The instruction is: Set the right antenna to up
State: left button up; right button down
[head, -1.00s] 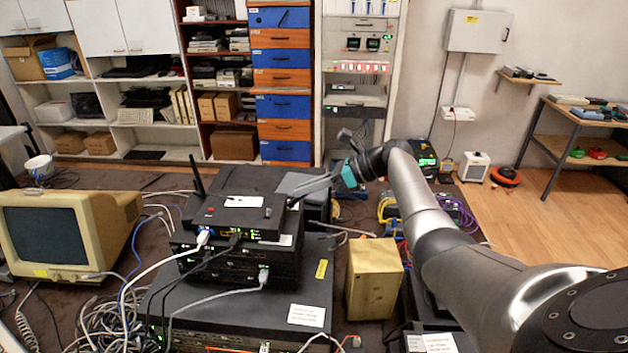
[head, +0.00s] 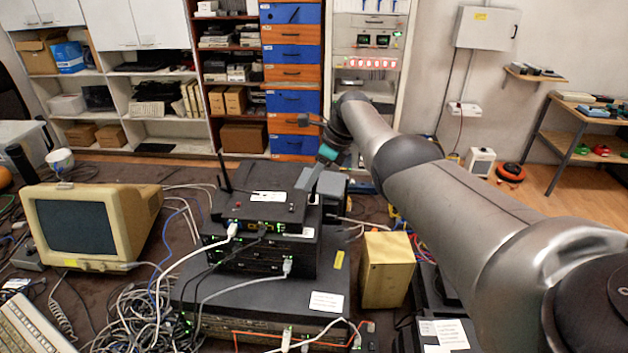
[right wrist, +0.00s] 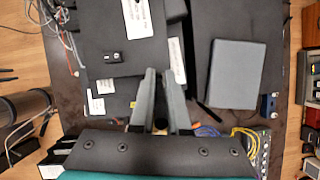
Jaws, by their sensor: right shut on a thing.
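The black router (head: 262,210) sits on top of a stack of dark network boxes in the head view, with a white label (head: 270,196) on its top. Its left antenna (head: 224,174) stands up, tilted slightly left. The right antenna cannot be made out in the head view; my right gripper (head: 309,184) is at the router's right rear corner. In the right wrist view the router (right wrist: 108,35) lies beyond the grey fingers (right wrist: 161,75). The fingers are close together, shut on a thin dark part, likely the right antenna, mostly hidden between them. My left gripper is not in view.
A yellowish box (head: 387,270) stands right of the stack. An old beige monitor (head: 85,228) stands left, with tangled cables (head: 130,300) in front. A grey flat box (right wrist: 235,80) lies right of the fingers in the wrist view.

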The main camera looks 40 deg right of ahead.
jog(key=shift+w+a, duration=0.1)
jog(key=shift+a, duration=0.05)
dwell(0.5)
jog(key=c, duration=0.9)
grip_release()
jog(key=shift+r, duration=0.1)
jog(key=p+v, duration=0.4)
jog(key=v, duration=0.1)
jog(key=shift+r+p, duration=0.1)
jog(key=shift+p, duration=0.2)
jog(key=v, duration=1)
jog(key=shift+w+a, duration=0.2)
